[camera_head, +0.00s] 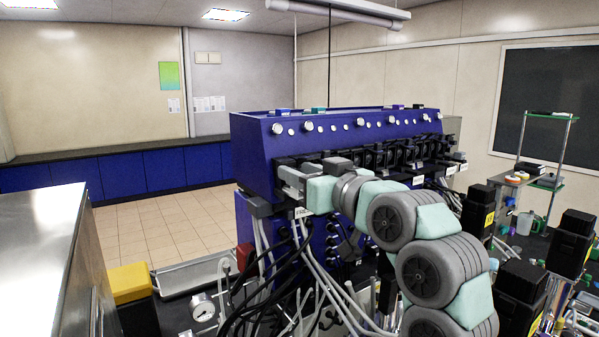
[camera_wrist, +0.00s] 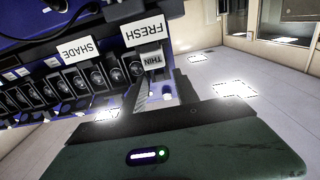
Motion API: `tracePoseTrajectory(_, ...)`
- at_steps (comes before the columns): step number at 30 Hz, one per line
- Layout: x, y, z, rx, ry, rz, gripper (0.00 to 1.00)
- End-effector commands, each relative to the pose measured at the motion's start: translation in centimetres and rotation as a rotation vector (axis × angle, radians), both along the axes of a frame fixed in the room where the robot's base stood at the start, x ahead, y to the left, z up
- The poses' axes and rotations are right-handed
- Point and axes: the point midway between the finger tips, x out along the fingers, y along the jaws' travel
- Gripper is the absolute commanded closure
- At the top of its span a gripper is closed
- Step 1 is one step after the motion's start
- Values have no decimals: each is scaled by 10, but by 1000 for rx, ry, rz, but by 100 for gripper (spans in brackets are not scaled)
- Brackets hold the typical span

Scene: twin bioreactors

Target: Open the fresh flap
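A white label reading FRESH (camera_wrist: 146,30) shows upside down in the wrist view, on the dark front edge of the blue machine. A smaller THIN label (camera_wrist: 152,60) sits just below it. I cannot clearly make out the flap itself among the dark parts by these labels. My gripper (camera_wrist: 172,96) is at this end of the row, close to the THIN label; its fingers are small and partly hidden behind its dark green body. In the head view my gripper (camera_head: 290,178) is at the machine's left end, just above a partly covered white label (camera_head: 303,212). I cannot tell its opening or contact.
The blue machine (camera_head: 262,150) carries a row of black fittings (camera_head: 385,158) along its front. A SHADE label (camera_wrist: 77,50) is beside FRESH. Cables and hoses (camera_head: 300,275) hang below. A steel cabinet (camera_head: 45,235) stands at left, with open tiled floor (camera_head: 150,235) behind.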

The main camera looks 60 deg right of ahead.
Motion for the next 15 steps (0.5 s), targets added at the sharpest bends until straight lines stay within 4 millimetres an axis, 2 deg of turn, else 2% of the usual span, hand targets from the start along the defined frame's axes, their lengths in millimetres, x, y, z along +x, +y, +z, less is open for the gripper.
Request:
tracePoseTrajectory(10, 3, -2, 0, 0, 0, -1, 64)
tracePoseTrajectory(15, 3, -2, 0, 0, 0, -1, 78)
